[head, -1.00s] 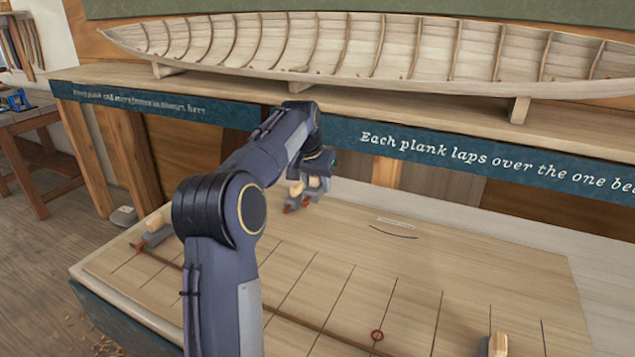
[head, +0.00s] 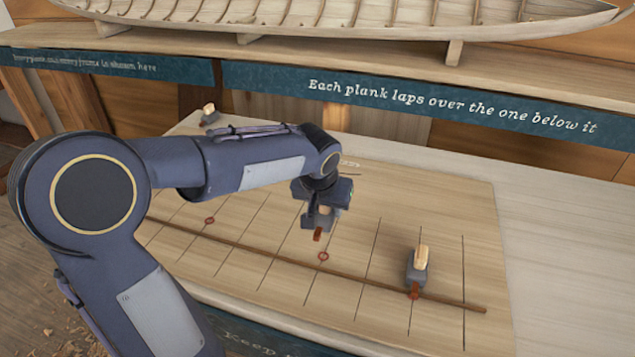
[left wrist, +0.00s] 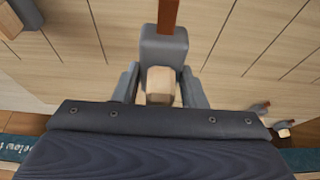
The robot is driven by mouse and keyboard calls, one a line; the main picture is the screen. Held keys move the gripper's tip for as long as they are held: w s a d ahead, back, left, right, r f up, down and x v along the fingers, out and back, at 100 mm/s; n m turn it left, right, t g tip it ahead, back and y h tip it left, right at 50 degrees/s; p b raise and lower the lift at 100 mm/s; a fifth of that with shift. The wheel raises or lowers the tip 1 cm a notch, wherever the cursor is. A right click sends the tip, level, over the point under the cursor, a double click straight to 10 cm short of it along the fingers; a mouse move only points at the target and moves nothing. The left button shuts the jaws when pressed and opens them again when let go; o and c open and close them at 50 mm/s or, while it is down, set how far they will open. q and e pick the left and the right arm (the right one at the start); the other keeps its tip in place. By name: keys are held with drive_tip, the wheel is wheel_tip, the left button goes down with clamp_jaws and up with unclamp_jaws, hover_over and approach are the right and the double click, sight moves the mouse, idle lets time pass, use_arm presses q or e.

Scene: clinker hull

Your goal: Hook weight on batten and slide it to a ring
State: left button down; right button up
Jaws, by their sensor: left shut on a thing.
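My left gripper (head: 322,206) is shut on a weight, a grey block (head: 324,219) with a pale wooden handle and a red-brown hook. In the left wrist view this weight (left wrist: 164,47) sits between the fingers (left wrist: 160,84), hook pointing away. It appears held above the board, its hook just behind the batten (head: 270,252), apart from it. One red ring (head: 323,256) lies at the batten just in front of the hook. Another red ring (head: 209,221) is further left. A second weight (head: 417,270) stands at the right with its hook at the batten. My right gripper is out of view.
Another weight (head: 209,115) stands at the board's back left. A shelf (head: 400,60) with a boat hull rises behind. My left arm hides the board's left part.

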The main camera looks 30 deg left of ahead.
use_arm(q)
drive_tip(key=shift+s+d+f, duration=0.15)
drive_tip(key=shift+s+d, duration=0.1)
drive_tip(key=shift+d, duration=0.05)
drive_tip(key=shift+f+b, duration=2.9)
drive_tip(key=shift+f, duration=0.8)
drive_tip(key=shift+f+b, duration=0.55)
drive_tip(key=shift+b, duration=0.05)
drive_tip(key=shift+w, duration=0.15)
drive_tip(key=shift+w+a+p, duration=0.2)
drive_tip(key=shift+w+a, duration=0.05)
drive_tip(key=shift+w, duration=0.7)
drive_tip(key=shift+w+a+p, duration=0.15)
drive_tip(key=shift+w+a, duration=0.1)
drive_tip(key=shift+w, duration=0.65)
drive_tip(key=shift+f+b, duration=0.1)
drive_tip(key=shift+b, duration=0.2)
